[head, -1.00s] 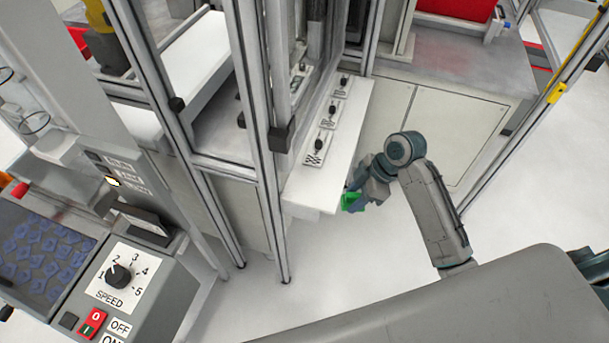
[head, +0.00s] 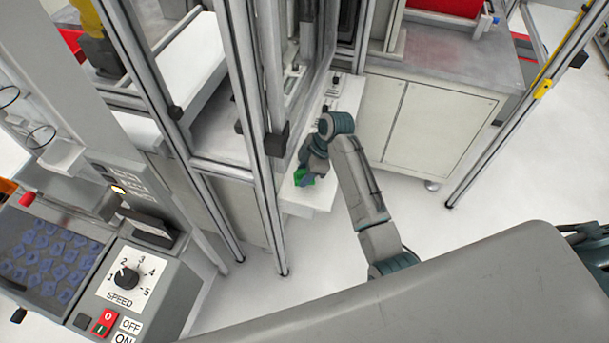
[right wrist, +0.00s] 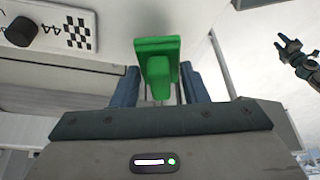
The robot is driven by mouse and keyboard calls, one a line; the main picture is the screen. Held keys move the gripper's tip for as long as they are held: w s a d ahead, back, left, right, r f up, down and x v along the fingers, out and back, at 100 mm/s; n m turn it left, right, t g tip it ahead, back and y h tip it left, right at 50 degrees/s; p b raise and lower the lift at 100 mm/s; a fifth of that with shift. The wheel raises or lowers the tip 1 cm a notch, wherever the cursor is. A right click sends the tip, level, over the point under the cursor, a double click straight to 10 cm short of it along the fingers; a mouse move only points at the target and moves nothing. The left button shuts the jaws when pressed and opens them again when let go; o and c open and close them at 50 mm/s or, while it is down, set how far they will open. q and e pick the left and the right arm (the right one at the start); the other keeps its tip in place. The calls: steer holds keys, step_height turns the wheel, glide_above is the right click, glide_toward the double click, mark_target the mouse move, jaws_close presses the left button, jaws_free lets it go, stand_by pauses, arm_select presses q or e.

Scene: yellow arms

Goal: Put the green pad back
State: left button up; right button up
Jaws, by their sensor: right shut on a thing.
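The green pad (head: 304,178) is a small bright green piece held by my right gripper (head: 307,171), which is shut on it. In the right wrist view the green pad (right wrist: 158,62) shows a wide top and a narrower stem between the two blue fingers of my right gripper (right wrist: 160,85). In the head view the pad is over the near end of the white shelf (head: 309,198); I cannot tell whether it touches the shelf. In the right wrist view a knob (right wrist: 20,31) and a checkered label (right wrist: 80,33) are left of the pad. My left gripper is not identifiable in the head view.
Metal frame posts (head: 268,215) stand just left of the shelf. A control panel with a speed dial (head: 126,277) is at the lower left. A pale cabinet (head: 440,125) stands behind the arm. The floor (head: 440,215) to the right is clear.

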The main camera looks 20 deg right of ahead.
step_height(320, 180, down, 3)
steer(key=shift+p, duration=0.8)
steer(key=shift+f, duration=0.3)
steer(key=o, duration=0.9)
steer(key=shift+b+v, duration=1.9)
steer(key=shift+v, duration=4.15)
steer(key=shift+a, duration=0.1)
